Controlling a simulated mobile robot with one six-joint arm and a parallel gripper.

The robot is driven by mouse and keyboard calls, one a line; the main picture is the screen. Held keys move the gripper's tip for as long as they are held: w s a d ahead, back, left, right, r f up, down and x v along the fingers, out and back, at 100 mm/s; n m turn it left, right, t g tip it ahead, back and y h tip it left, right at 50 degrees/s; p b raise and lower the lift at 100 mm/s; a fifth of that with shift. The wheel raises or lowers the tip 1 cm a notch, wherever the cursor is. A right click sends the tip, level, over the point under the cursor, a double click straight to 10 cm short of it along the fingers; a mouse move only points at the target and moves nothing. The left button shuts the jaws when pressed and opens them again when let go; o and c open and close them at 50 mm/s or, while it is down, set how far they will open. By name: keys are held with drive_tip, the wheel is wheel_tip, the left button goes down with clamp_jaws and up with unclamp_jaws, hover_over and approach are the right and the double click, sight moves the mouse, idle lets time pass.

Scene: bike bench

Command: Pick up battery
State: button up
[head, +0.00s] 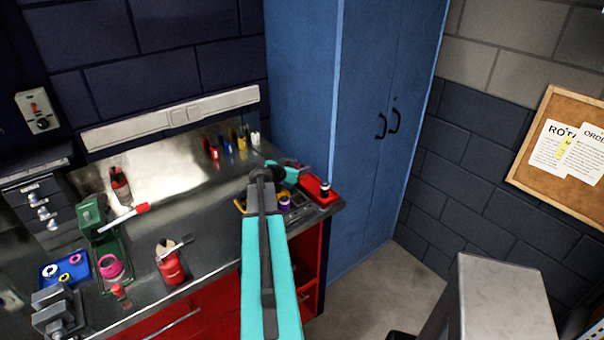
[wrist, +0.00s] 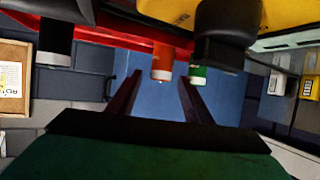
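In the wrist view, which looks upside down, my gripper (wrist: 160,88) is open, its two dark fingers spread with nothing held. Beyond the fingertips are an orange cylinder with a white end (wrist: 161,63) and a green one with a white end (wrist: 199,72), which look like batteries. They are by the red tray (wrist: 110,33), apart from the fingers as far as I can tell. A black cylinder with a white end (wrist: 56,42) is to the left. In the head view, my gripper (head: 304,169) is over the bench's right end, beside the red tray (head: 331,198); the small cylinders are mostly hidden there.
A dark cylinder (head: 325,188) stands at the red tray. Left along the bench (head: 215,210) are a red can (head: 171,266), a green holder (head: 108,250) and a blue tray (head: 52,273). A blue cabinet (head: 350,120) rises just right of the bench.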

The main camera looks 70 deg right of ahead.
clamp_jaws()
drive_tip(key=shift+r, duration=0.1)
drive_tip(key=s+a+r+b, duration=0.4)
drive_tip(key=s+a+b, duration=0.2)
drive_tip(key=a+b, duration=0.2)
drive_tip(key=shift+a, duration=0.5)
idle(0.4)
drive_tip(key=shift+s+b, duration=0.15)
drive_tip(key=shift+b, duration=0.5)
drive_tip(key=b, duration=0.3)
drive_tip(key=shift+s+a, duration=0.3)
drive_tip(key=shift+a, duration=0.1)
